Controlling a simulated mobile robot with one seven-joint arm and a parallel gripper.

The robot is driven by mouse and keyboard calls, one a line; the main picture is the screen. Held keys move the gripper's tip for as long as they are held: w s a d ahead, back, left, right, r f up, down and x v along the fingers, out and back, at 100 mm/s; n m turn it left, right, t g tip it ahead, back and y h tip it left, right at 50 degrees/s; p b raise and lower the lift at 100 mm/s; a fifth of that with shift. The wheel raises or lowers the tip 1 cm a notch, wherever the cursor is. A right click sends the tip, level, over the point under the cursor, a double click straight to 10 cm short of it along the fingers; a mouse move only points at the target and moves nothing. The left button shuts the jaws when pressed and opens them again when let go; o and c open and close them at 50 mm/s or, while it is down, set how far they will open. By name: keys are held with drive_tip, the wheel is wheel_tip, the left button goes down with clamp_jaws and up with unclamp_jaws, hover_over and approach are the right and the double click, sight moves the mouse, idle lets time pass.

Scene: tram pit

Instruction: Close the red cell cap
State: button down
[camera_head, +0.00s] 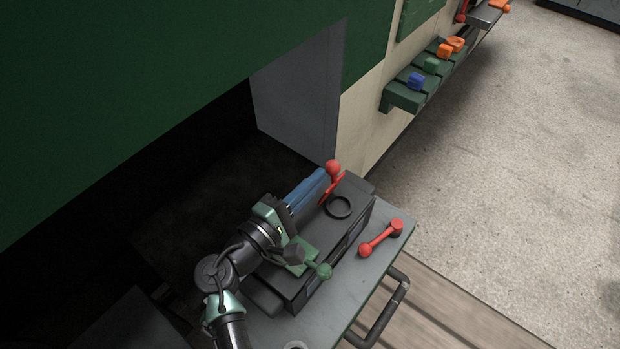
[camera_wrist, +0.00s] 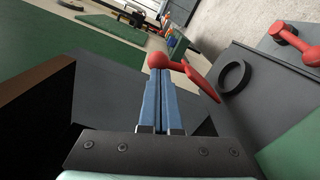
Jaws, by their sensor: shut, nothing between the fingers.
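The red cell cap (camera_head: 328,188) stands raised and tilted at the far end of the dark battery box (camera_head: 361,216), beside a black ring (camera_head: 338,207). Its round red knob is uppermost. In the wrist view the red cap (camera_wrist: 203,82) shows its flat plate edge-on, to the left of the black ring (camera_wrist: 235,76). My gripper (camera_head: 322,174) is shut and empty, its blue fingers pointing at the knob. In the wrist view the fingertips (camera_wrist: 160,73) are right at the knob; I cannot tell whether they touch it.
A loose red handle piece (camera_head: 380,238) lies on the grey cart top (camera_head: 345,310), to the right. A green wall shelf (camera_head: 404,97) with coloured blocks is farther back. Dark space lies left of the box.

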drive_tip(key=shift+s+d+m, duration=0.15)
drive_tip(key=shift+d+m, duration=0.05)
drive_tip(key=shift+m, duration=0.1)
drive_tip(key=s+d+m+b, duration=0.1)
drive_tip(key=b, duration=0.1)
drive_tip(key=d+f+m+b, duration=0.1)
drive_tip(key=m+b, duration=0.1)
drive_tip(key=shift+s+d+m, duration=0.15)
drive_tip(key=shift+s+m, duration=0.15)
drive_tip(key=shift+s, duration=0.05)
drive_tip(key=d+m+b, duration=0.1)
drive_tip(key=b, duration=0.1)
drive_tip(key=s+d+f+m+b, duration=0.1)
drive_tip(key=m+b, duration=0.1)
drive_tip(key=shift+s+m, duration=0.25)
drive_tip(key=shift+m, duration=0.05)
drive_tip(key=shift+f, duration=0.1)
drive_tip(key=shift+s, duration=0.1)
